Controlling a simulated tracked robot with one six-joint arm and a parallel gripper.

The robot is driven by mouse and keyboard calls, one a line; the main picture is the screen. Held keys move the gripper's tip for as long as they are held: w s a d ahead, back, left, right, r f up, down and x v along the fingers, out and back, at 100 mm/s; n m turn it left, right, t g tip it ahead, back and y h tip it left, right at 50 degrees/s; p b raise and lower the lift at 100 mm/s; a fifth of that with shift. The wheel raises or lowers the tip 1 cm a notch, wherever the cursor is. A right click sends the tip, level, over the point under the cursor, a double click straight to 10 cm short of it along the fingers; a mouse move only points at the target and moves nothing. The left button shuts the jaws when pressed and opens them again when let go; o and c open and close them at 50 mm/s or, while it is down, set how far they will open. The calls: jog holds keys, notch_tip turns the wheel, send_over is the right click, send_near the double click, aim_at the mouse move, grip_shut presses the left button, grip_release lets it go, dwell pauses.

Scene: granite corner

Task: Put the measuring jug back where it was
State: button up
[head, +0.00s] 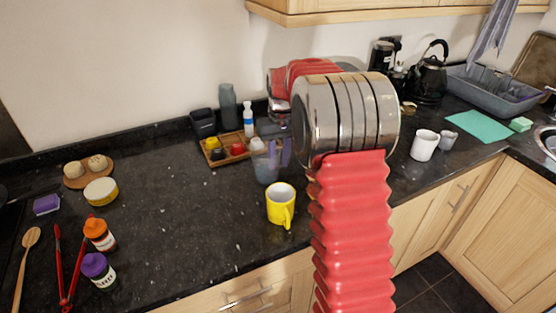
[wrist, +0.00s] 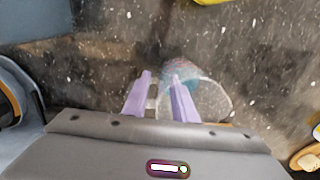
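The clear measuring jug (head: 264,168) is on the dark worktop in the head view, behind the yellow mug and in front of the wooden tray. In the wrist view its round rim and see-through wall (wrist: 212,97) show at the right finger. My gripper (head: 281,150) has two lilac fingers at the jug's right side in the head view. In the wrist view the fingers (wrist: 160,82) stand apart with a gap between them. The right finger overlaps the jug's wall; the left is outside it. Whether they touch the jug, and where its handle is, I cannot tell.
A yellow mug (head: 281,204) stands close in front of the jug. A wooden tray (head: 229,149) with small coloured items, a white-and-blue bottle (head: 248,118) and a grey bottle (head: 228,106) are behind it. A white mug (head: 424,145) is at right.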

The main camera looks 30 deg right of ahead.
jog(key=shift+r, duration=0.1)
jog(key=r, duration=1.2)
jog(key=shift+s+d, duration=0.1)
jog(key=shift+d, duration=0.1)
jog(key=shift+a, duration=0.1)
dwell(0.4)
jog(key=s+a+r+t, duration=0.3)
jog(key=s+a+r, duration=0.2)
jog(key=s+a, duration=0.7)
jog(key=s+a+f+t, duration=0.1)
jog(key=s+a+f, duration=0.1)
jog(key=s, duration=0.7)
jog(key=s+a+f+n+t, duration=0.1)
jog(key=s+f, duration=0.3)
jog(key=s, duration=0.6)
jog(key=shift+a+f, duration=0.35)
jog(key=shift+a, duration=0.5)
